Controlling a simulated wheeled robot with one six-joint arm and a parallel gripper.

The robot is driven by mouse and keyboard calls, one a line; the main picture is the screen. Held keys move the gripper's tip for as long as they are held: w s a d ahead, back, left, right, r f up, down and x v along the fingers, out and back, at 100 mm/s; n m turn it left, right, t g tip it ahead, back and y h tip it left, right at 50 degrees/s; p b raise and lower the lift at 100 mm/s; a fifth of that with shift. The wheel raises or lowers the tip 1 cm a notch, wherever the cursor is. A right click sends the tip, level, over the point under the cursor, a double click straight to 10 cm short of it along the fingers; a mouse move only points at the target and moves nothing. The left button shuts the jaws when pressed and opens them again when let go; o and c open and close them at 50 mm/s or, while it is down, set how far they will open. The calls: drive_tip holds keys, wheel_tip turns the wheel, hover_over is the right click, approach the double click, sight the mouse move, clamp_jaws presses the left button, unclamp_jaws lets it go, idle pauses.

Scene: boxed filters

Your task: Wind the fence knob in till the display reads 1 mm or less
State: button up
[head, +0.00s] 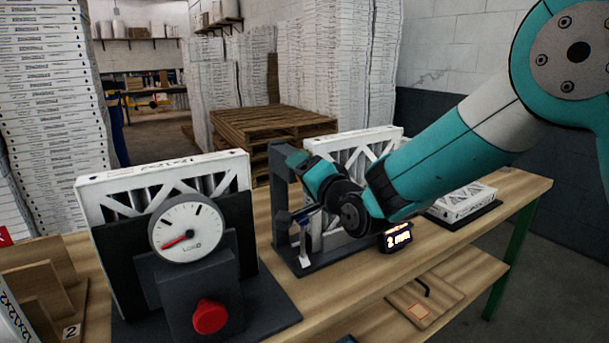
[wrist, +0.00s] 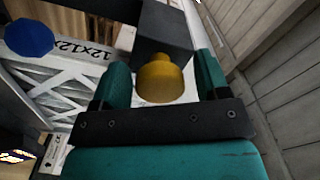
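The small display (head: 397,238) at the bench's front edge reads 2 mm. A dark fence frame (head: 281,200) stands left of a white boxed filter (head: 365,145). The yellow fence knob (wrist: 160,80) sticks out of a dark block (wrist: 164,35) in the wrist view; I cannot make it out in the head view. My gripper (wrist: 163,82) has one teal finger on each side of the knob, with narrow gaps showing, so it looks open around it. In the head view my gripper (head: 298,165) is at the fence frame's upper part, partly hidden by my wrist.
A dial gauge (head: 188,232) and a red button (head: 210,316) are on a dark stand at left, before another filter (head: 165,180). A third filter (head: 462,202) lies flat at right. A blue knob (wrist: 29,37) shows in the wrist view. Pallets (head: 270,125) stand behind.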

drive_tip(key=b+v, duration=0.5)
drive_tip(key=v, duration=1.2)
drive_tip(key=shift+s+d+b, duration=0.2)
drive_tip(key=shift+b, duration=0.2)
drive_tip(key=s+d+f+n+g+h, duration=0.2)
drive_tip(key=s+n+g, duration=0.2)
drive_tip(key=s, duration=0.3)
drive_tip(key=s+d+f+n+g+h+p, duration=0.1)
drive_tip(key=s+d+f+n+g+h, duration=0.1)
drive_tip(key=s+g, duration=0.4)
drive_tip(key=s+d+f+n+g+h, duration=0.1)
drive_tip(key=s+d+f+n+g, duration=0.1)
drive_tip(key=s+n+g, duration=0.3)
drive_tip(key=s+d+n, duration=0.1)
drive_tip(key=s, duration=0.2)
drive_tip(key=shift+s+d+f+h+p, duration=0.2)
drive_tip(key=shift+d+f+h+p, duration=0.1)
drive_tip(key=shift+h+p, duration=0.1)
